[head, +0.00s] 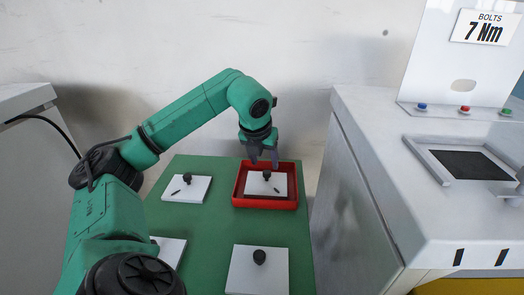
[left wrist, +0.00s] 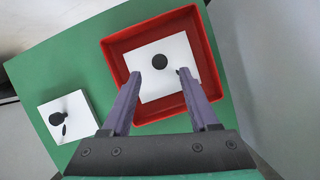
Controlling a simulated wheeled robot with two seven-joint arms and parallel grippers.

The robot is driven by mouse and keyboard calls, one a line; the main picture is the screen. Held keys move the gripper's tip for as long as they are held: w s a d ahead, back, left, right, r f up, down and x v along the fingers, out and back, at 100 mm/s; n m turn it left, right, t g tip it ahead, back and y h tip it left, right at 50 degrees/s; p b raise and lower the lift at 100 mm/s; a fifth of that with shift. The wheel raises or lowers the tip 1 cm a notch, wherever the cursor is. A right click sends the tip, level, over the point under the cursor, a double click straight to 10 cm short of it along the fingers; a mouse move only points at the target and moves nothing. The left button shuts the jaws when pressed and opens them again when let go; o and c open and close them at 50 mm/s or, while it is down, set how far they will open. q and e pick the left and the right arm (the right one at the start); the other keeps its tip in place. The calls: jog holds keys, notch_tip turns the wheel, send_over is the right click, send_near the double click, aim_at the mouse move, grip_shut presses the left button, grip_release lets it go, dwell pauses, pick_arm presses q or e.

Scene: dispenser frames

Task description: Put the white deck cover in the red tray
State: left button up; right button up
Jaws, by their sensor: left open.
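A white deck cover (head: 259,188) with a black knob lies in the red tray (head: 236,200) at the back right of the green table. In the left wrist view the cover (left wrist: 178,88) lies inside the red tray (left wrist: 112,60), a little turned against its walls. My left gripper (head: 263,164) is above the tray, its fingers pointing down. In the left wrist view the left gripper (left wrist: 158,85) is open, with its two fingertips apart near the knob. The fingers appear apart from the cover. My right gripper is not in view.
More white covers with black knobs lie on the green table (head: 215,225): one at back left (head: 200,192), one at front left (head: 170,250), one at front right (head: 245,272). A white cabinet (head: 375,140) with a framed dark recess stands right of the table.

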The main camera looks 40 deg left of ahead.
pick_arm(q)
jog(key=v, duration=0.6)
jog(key=shift+s+r+p, duration=0.2)
jog(key=shift+r+p, duration=0.15)
jog(key=shift+p, duration=0.1)
jog(key=shift+d, duration=0.1)
